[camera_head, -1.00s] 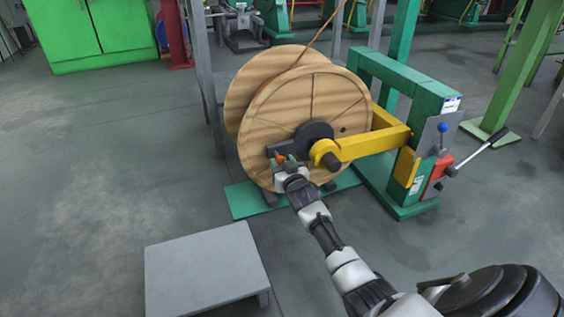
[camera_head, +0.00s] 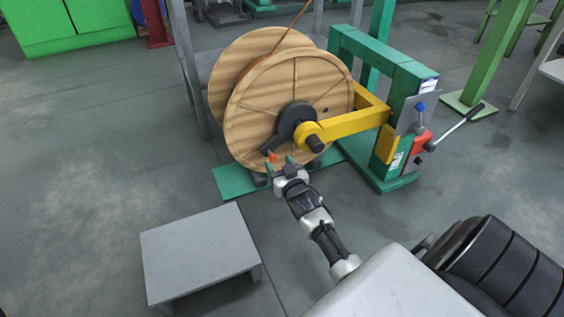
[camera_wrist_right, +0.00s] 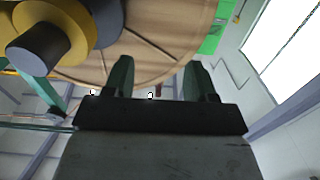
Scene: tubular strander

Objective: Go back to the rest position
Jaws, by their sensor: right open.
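My right gripper (camera_head: 281,163) is at the front of the large wooden spool (camera_head: 262,100), low on its near flange and just below the dark hub clamp (camera_head: 290,124). Its two green fingers are apart. In the right wrist view the gripper (camera_wrist_right: 158,80) is open with nothing between its fingers, and the spool flange (camera_wrist_right: 150,45) lies beyond them. The dark clamp has a handle with an orange-red tip (camera_head: 272,156) close to the fingers. My left gripper is not in the head view.
A yellow arm (camera_head: 350,126) runs from the hub to the green stand (camera_head: 400,90), which has a lever (camera_head: 460,124). A grey step platform (camera_head: 200,250) stands at front left. A green cabinet (camera_head: 95,20) is at the back.

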